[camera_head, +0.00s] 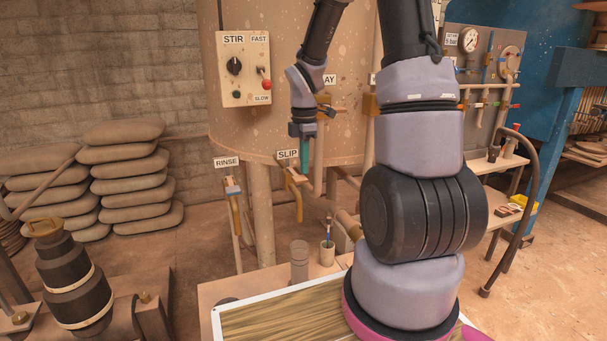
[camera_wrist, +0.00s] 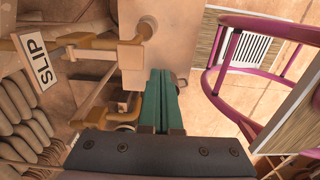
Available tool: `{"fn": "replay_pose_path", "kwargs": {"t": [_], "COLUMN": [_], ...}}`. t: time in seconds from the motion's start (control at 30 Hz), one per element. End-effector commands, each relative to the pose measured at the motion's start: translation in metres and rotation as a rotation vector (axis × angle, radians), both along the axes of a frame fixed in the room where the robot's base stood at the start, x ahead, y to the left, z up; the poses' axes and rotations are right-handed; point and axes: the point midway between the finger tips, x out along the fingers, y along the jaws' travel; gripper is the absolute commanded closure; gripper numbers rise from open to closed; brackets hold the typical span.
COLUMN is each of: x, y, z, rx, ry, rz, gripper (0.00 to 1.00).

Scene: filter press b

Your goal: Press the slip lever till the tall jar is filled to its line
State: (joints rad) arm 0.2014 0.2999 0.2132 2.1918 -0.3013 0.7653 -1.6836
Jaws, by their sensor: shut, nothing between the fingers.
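The SLIP sign (camera_head: 288,154) hangs on the front of the big tank, with the ochre slip tap and lever (camera_head: 294,183) just below it. The wrist view also shows the SLIP sign (camera_wrist: 40,66) at the left, beside brass-coloured piping (camera_wrist: 95,42). My gripper (camera_head: 304,163) has teal fingers pointing down, just right of the sign; whether they touch the lever I cannot tell. In the wrist view the fingers (camera_wrist: 160,100) are together and hold nothing. A tall greyish jar (camera_head: 299,261) stands on the bench below the tap spout. Its line and fill level cannot be made out, and no stream shows.
The RINSE tap (camera_head: 233,200) is to the left. A cup with brushes (camera_head: 327,253) stands right of the jar. The STIR box (camera_head: 244,69) is on the tank above. My arm covers the middle right of the head view.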

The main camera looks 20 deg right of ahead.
Motion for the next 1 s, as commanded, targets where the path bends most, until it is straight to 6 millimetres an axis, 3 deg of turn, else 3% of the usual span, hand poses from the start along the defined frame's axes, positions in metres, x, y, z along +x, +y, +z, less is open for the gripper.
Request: {"fn": "replay_pose_path", "kwargs": {"t": [0.1, 0.3, 0.87, 1.0], "x": [-0.008, -0.019, -0.021, -0.025], "y": [0.000, 0.000, 0.000, 0.001], "z": [0.021, 0.042, 0.046, 0.057], "rx": [-0.001, -0.001, 0.000, -0.002], "ry": [-0.005, -0.002, -0.001, -0.023], "rz": [0.000, -0.001, -0.001, -0.065], "gripper": [1.00, 1.00, 1.00, 1.00]}}
